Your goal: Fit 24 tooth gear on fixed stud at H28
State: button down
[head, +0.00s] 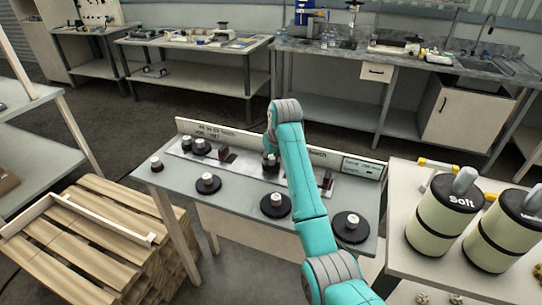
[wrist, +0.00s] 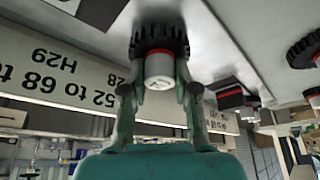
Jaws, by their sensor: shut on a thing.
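A black toothed gear (wrist: 160,38) with a red ring and a silver hub (wrist: 159,70) is between the fingers of my gripper (wrist: 160,90). The fingers are shut on its hub, one on each side. The gear is close to the grey plate; I cannot tell whether it touches it or sits on a stud. In the head view the held gear (head: 269,165) shows just left of my arm, over the plate near the back board; my gripper is mostly hidden there. Its tooth count is not readable. The stud at H28 is not visible.
Several black gears with silver hubs, such as one at the front middle (head: 276,206) and one at the right (head: 350,227), stand on the table (head: 240,207). Dark blocks (head: 326,184) stand right of my arm.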

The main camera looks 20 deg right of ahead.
jog(key=shift+f, duration=0.25)
dwell(0.5)
jog(key=c, duration=0.8)
grip_release()
jog(key=v, duration=1.2)
